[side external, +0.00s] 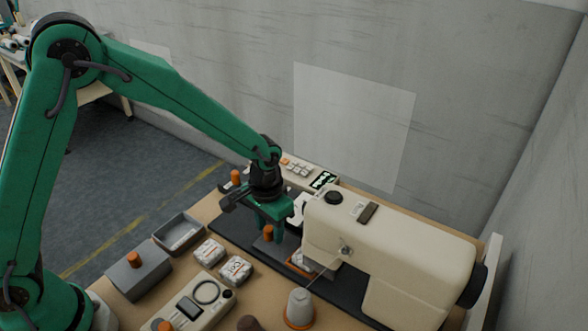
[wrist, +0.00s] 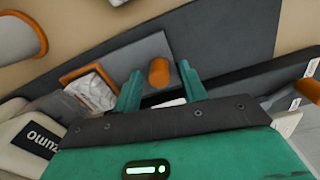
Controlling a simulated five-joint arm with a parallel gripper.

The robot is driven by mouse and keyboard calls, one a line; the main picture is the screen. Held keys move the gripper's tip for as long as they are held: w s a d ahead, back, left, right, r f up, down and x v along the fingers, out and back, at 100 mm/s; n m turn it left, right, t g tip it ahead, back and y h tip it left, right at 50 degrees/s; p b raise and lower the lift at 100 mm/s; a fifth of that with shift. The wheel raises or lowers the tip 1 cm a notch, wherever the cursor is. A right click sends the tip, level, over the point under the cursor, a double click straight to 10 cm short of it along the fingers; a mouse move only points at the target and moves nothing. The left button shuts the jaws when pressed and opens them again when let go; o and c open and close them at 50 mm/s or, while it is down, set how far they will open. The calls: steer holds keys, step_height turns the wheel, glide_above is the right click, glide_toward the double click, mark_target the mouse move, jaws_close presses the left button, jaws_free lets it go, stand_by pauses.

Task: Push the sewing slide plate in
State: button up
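The slide plate (side external: 262,247) is a flat grey plate with an upright orange knob (side external: 268,233). It lies on the dark bed beside the cream sewing machine (side external: 390,240). In the wrist view the plate (wrist: 125,58) lies next to an orange-rimmed opening (wrist: 70,78) with something white in it, which is uncovered. My green gripper (side external: 270,218) points down over the plate. In the wrist view its fingers (wrist: 161,86) are apart, with the orange knob (wrist: 159,72) showing between them near the tips. Whether a finger touches the knob, I cannot tell.
A spool (side external: 299,306) stands in front of the machine. Two white packets (side external: 223,262), a grey tray (side external: 180,234), a grey block with a knob (side external: 138,275) and a handset (side external: 196,304) lie to the left. A keypad box (side external: 306,172) is behind my gripper.

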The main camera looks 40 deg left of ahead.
stand_by(0.3)
steer(key=shift+r, duration=3.95)
steer(key=m, duration=0.7)
steer(key=shift+s+a, duration=0.1)
steer(key=shift+s, duration=0.05)
steer(key=shift+f, duration=0.1)
steer(key=shift+f, duration=3.75)
jaws_close()
